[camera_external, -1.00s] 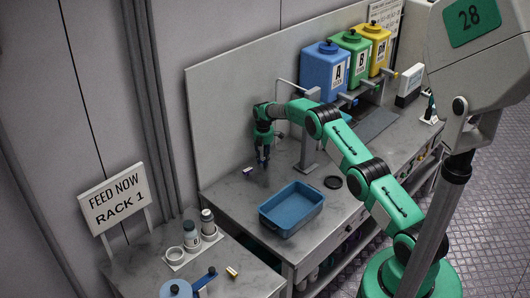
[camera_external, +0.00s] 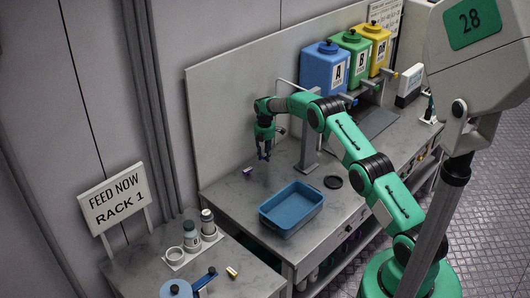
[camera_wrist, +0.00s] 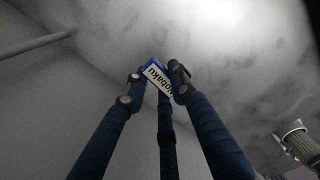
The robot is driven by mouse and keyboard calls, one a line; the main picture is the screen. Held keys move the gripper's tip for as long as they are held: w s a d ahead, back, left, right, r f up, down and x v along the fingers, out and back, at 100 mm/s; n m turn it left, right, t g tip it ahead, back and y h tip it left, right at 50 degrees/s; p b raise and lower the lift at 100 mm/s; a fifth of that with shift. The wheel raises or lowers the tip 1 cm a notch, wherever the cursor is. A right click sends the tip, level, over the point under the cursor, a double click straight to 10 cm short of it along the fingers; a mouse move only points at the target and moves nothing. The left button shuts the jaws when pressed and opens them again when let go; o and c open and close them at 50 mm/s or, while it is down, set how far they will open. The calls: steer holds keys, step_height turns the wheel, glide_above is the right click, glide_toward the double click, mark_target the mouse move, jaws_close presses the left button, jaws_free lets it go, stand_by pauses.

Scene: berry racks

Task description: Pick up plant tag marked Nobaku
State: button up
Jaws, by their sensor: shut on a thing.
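The plant tag (camera_wrist: 156,78) is a small pale label with a blue edge. Its dark lettering shows in the wrist view and reads as Nobaku, with the first letters partly hidden by a finger. My gripper (camera_wrist: 157,72) has three dark blue fingers, and their tips are closed around the tag. In the external view my gripper (camera_external: 264,157) points down and is over the back left part of the grey bench (camera_external: 226,191). The tag is too small to make out between the fingers there.
A small purple and white item (camera_external: 248,171) lies on the bench just left of my gripper. A blue tray (camera_external: 292,225) stands in front, with a black ring (camera_external: 333,182) to its right. A grey post (camera_external: 308,145) stands right of my gripper. A back panel (camera_external: 225,110) rises behind.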

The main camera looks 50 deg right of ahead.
steer(key=s+a, duration=0.1)
steer(key=s, duration=0.3)
steer(key=s+a+r, duration=0.1)
steer(key=s+a, duration=0.1)
steer(key=s, duration=0.3)
steer(key=s+a, duration=0.1)
steer(key=s, duration=0.4)
steer(key=shift+a+r+b, duration=0.2)
steer(key=shift+r+b, duration=0.1)
steer(key=shift+b, duration=0.1)
